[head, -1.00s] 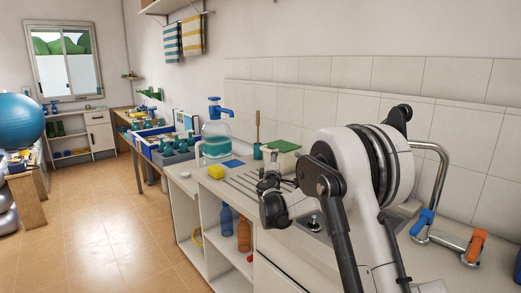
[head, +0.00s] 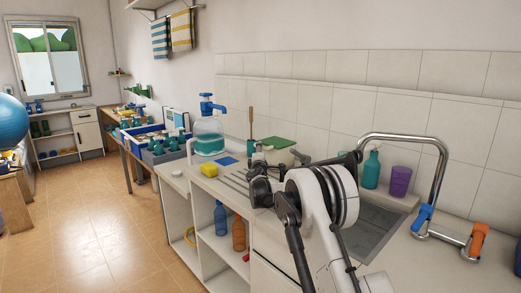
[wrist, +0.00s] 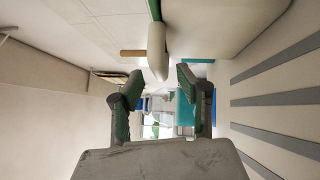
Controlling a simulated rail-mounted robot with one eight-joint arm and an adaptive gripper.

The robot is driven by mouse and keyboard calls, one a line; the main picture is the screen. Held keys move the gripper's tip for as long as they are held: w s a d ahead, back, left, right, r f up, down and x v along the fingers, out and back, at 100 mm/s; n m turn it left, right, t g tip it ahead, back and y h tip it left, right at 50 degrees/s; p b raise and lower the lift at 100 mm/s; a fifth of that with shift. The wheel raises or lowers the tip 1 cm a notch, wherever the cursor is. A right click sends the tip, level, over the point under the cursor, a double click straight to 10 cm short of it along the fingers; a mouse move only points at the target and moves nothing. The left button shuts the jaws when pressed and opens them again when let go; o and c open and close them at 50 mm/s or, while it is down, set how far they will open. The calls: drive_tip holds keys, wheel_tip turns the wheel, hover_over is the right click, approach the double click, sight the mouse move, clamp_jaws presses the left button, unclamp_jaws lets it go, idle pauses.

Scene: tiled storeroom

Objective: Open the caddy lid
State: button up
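The caddy is a cream box with a green lid (head: 279,143), standing at the back of the counter against the tiles. Its lid looks closed, and my arm hides part of its body. In the wrist view the caddy's cream wall (wrist: 220,25) fills the top, with a sliver of the green lid edge and a rounded cream lip (wrist: 157,50) sticking out. My gripper (wrist: 158,80) is open and empty, its two fingertips spread just short of this lip. No contact shows. In the head view it is close in front of the caddy, partly hidden by my arm.
A yellow sponge (head: 209,170) and a blue cloth (head: 228,161) lie left of the grooved counter. A water jug (head: 209,132) stands behind them. A teal bottle (head: 371,168), a purple cup (head: 400,181) and a tall faucet (head: 441,170) are by the sink at right.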

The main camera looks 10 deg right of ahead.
sight(272, 143)
drive_tip(key=shift+x, duration=1.85)
clamp_jaws()
